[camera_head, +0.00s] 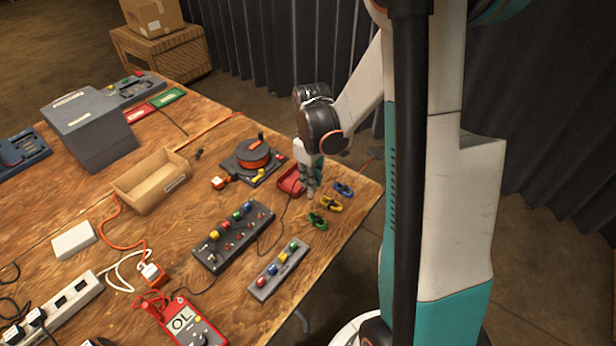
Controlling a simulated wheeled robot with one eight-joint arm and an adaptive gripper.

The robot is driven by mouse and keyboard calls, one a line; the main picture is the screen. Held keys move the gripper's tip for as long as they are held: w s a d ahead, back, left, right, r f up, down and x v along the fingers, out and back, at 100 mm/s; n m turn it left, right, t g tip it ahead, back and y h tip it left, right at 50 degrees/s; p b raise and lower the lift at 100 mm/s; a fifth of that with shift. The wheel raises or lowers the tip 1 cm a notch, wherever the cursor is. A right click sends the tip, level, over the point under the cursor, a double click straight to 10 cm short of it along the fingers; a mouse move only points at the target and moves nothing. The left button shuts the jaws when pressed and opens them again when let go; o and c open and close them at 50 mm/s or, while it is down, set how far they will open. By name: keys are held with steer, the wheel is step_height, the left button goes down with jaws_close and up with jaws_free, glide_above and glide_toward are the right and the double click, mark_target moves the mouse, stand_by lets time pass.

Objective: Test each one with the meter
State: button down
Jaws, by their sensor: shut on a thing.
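A red meter (190,322) lies at the near edge of the picture, its display reading "OL". My gripper (311,186) points down at the table's right side, beside a small red tray (289,181). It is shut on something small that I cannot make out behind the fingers. A dark panel (226,252) carries coloured knobs and switches. A narrower grey strip (265,285) holds several coloured pegs.
An orange cable reel (254,155) stands left of the gripper. Loose cables cross the table. The table's right edge is close to the clips.

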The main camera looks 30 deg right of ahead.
mark_target(311, 196)
steer(key=shift+f+b, duration=2)
steer(key=shift+f, duration=0.8)
steer(key=shift+f+b, duration=0.9)
steer(key=shift+b, duration=0.3)
stand_by(1.1)
steer(key=c, duration=1.3)
jaws_free()
steer(key=shift+r, duration=0.1)
steer(key=shift+r+p, duration=2.7)
steer(key=shift+r, duration=1)
